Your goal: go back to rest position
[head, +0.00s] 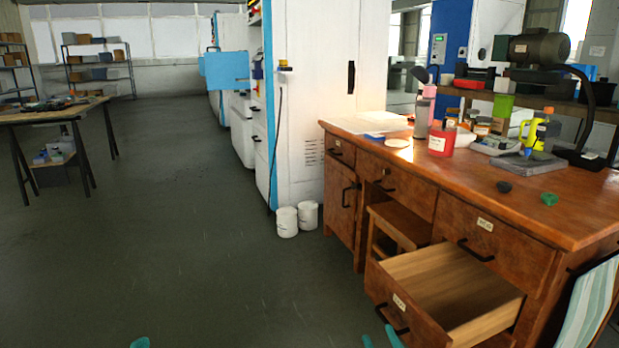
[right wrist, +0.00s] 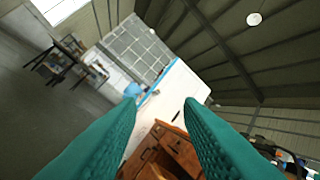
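My right gripper shows as teal fingertips at the bottom edge of the head view (head: 381,340), in front of the open drawer. In the right wrist view its two teal fingers (right wrist: 161,102) stand wide apart with nothing between them. Of my left gripper (head: 140,342) only a small teal tip shows at the bottom edge of the head view; the rest is out of frame. The wooden desk (head: 440,185) stands on the right, and its lower drawer (head: 402,305) is pulled out and looks empty inside.
White buckets (head: 287,222) sit by the white machine (head: 312,100). A striped cloth or chair back (head: 592,305) is at lower right.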

